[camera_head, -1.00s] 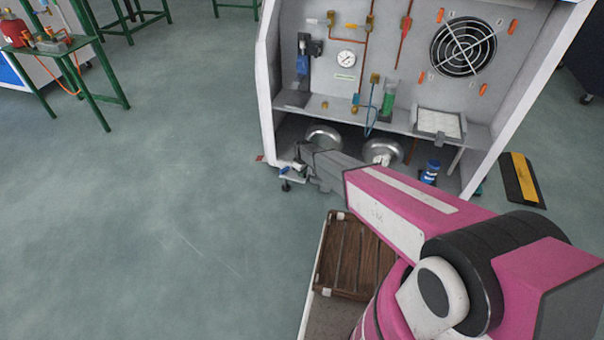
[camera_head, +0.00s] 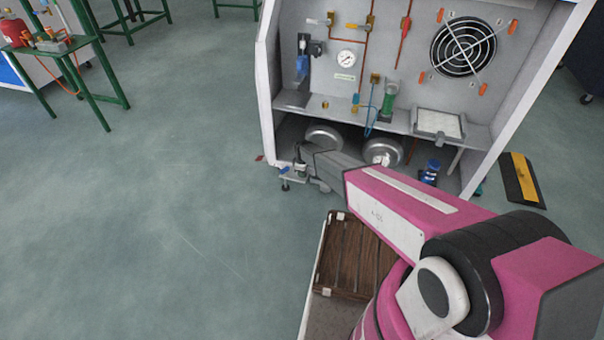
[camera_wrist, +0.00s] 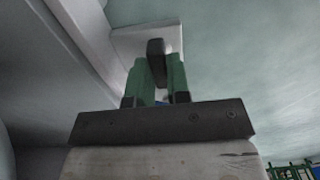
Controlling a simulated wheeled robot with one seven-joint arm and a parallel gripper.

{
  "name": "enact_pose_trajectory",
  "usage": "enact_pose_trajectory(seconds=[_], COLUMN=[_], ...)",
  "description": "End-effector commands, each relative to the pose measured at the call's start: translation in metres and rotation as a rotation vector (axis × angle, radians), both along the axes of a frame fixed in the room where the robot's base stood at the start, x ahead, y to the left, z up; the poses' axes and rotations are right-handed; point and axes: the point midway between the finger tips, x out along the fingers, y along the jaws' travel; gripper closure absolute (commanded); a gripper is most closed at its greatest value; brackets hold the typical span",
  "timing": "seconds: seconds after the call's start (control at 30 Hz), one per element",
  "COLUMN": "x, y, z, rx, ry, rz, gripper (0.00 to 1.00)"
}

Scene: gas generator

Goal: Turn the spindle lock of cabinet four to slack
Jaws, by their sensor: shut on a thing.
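The open cabinet (camera_head: 345,25) stands at the top centre-right; no number is readable on it. A small metal fitting (camera_head: 291,171) with a dark upright part sits at its lower left corner, partly hidden by my arm. My gripper (camera_wrist: 160,68) shows two green fingers in the wrist view. They are closed around a dark lever-like piece (camera_wrist: 156,48), which stands out in front of a pale plate (camera_wrist: 128,40). I take this piece to be the spindle lock. In the head view the fingertips cannot be made out clearly. No slack marking is visible.
Two round metal cylinder ends (camera_head: 382,151) and a blue container (camera_head: 431,168) sit in the lower bay. A slatted wooden tray (camera_head: 345,255) lies below my arm. A black and yellow ramp (camera_head: 519,178) is at right.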

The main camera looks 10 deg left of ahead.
Motion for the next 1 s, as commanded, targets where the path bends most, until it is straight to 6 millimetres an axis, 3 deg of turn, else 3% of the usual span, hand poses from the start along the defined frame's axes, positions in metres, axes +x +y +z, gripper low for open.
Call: enact_pose_trajectory(seconds=[0.13, 0.17, 0.23, 0.67, 0.87, 1.0], x=[0.0, 0.0, 0.0, 0.0, -0.001, -0.002], y=[0.0, 0.0, 0.0, 0.0, -0.001, -0.001], z=[0.001, 0.001, 0.001, 0.006, 0.028, 0.054], rx=[0.0, 0.0, 0.0, 0.0, 0.001, 0.001], ry=[-0.001, -0.001, -0.001, -0.001, -0.001, -0.001], rz=[0.003, 0.003, 0.003, 0.001, 0.001, 0.001], gripper=[1.0, 0.8, 0.57, 0.57, 0.57, 0.57])
